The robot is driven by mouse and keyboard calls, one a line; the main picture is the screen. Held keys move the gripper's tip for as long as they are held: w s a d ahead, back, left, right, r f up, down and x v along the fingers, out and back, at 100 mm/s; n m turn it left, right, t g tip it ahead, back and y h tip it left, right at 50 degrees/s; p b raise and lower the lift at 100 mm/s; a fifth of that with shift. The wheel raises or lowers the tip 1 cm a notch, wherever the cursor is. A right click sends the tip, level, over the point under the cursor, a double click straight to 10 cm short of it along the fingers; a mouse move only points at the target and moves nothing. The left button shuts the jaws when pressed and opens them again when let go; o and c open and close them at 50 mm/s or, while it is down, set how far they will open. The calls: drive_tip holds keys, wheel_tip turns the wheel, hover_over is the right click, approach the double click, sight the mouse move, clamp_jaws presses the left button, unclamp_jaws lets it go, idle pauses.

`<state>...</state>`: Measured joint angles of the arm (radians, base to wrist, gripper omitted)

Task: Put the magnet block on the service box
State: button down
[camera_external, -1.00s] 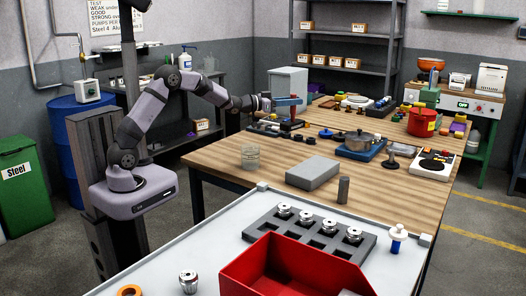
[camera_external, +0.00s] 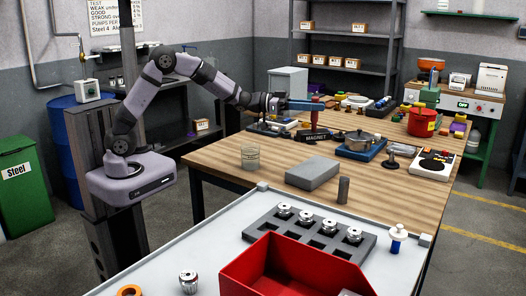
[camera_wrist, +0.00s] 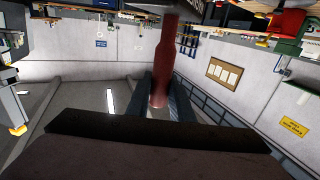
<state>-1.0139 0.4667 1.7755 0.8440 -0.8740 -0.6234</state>
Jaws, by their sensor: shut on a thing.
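My gripper (camera_external: 298,104) is over the far left part of the wooden table. It is shut on a red handle, which also shows between the fingers in the wrist view (camera_wrist: 162,65). Below the handle in the external view is the dark magnet block (camera_external: 314,135), with a pale "MAGNET" label facing the camera. Whether its underside is clear of the table is too small to tell. A light grey box (camera_external: 285,80) stands behind my gripper. It may be the service box; no label on it is readable.
A grey block (camera_external: 313,173), a glass beaker (camera_external: 250,158) and a dark cylinder (camera_external: 343,190) are nearer the camera. A red can (camera_external: 422,122) stands farther right. Bare wood lies around the grey block.

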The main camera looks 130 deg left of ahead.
sight(315, 136)
drive_tip(key=shift+w+d+f+m+h, duration=0.1)
drive_tip(key=shift+d+m+h, duration=0.1)
drive_tip(key=shift+d, duration=0.15)
drive_tip(key=shift+d+f+m+h, duration=0.1)
drive_tip(key=shift+d+h, duration=0.1)
drive_tip(key=shift+d, duration=0.15)
drive_tip(key=shift+w+d+r+t+h, duration=0.15)
drive_tip(key=shift+d+r+t+h, duration=0.15)
drive_tip(key=shift+d, duration=0.2)
drive_tip(key=shift+f+p, duration=0.7)
drive_tip(key=shift+f, duration=4.35)
drive_tip(key=shift+f, duration=0.15)
drive_tip(key=c, duration=1.6)
unclamp_jaws()
drive_tip(key=shift+f, duration=0.1)
drive_tip(key=shift+o, duration=0.2)
drive_tip(key=shift+r, duration=0.2)
